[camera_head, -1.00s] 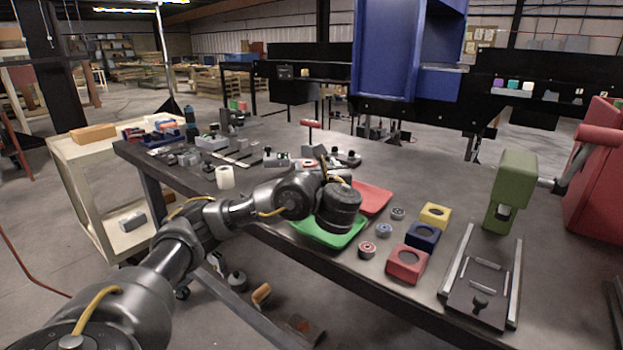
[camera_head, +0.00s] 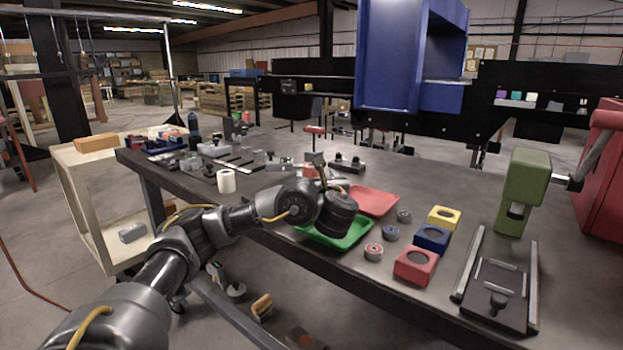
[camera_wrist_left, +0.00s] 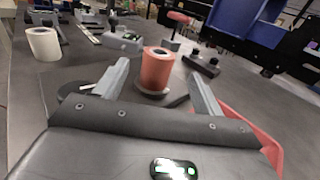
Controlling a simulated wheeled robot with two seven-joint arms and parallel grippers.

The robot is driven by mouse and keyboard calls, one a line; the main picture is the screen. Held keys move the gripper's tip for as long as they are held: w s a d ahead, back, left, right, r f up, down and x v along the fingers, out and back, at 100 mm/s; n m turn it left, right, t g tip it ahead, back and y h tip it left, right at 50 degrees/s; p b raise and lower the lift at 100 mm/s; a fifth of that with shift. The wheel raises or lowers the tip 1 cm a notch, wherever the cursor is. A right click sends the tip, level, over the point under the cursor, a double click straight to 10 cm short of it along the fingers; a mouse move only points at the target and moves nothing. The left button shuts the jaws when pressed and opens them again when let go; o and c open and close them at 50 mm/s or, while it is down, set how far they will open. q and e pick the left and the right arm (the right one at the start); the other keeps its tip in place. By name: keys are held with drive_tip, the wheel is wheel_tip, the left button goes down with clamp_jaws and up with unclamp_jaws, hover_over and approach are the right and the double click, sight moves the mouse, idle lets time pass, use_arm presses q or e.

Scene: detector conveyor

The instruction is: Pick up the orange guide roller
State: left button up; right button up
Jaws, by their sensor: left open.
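The orange guide roller (camera_wrist_left: 157,65) stands upright on a dark round base in the left wrist view, with a hole in its top. My left gripper (camera_wrist_left: 158,78) is open and empty, its two fingers spread to the left and right of the roller in that view. I cannot tell whether the roller is between the fingertips or just beyond them. In the head view, my left wrist hides the fingers and most of the area around the roller. My right gripper is not in view.
A white roll (camera_head: 226,181) stands left of my arm. A green tray (camera_head: 352,240) and a red tray (camera_head: 376,200) lie by my wrist. Small rollers and red (camera_head: 415,266), blue and yellow blocks sit to the right. A green press (camera_head: 522,185) stands farther right.

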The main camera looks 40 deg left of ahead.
sight(313, 169)
use_arm(q)
drive_tip(key=shift+b+x, duration=0.55)
drive_tip(key=shift+x, duration=2.05)
drive_tip(key=shift+w+a, duration=0.3)
drive_tip(key=shift+a, duration=0.2)
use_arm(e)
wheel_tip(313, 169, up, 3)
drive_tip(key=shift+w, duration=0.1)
use_arm(q)
drive_tip(key=c, duration=1.1)
drive_tip(key=shift+c, duration=0.2)
drive_tip(key=shift+r, duration=0.1)
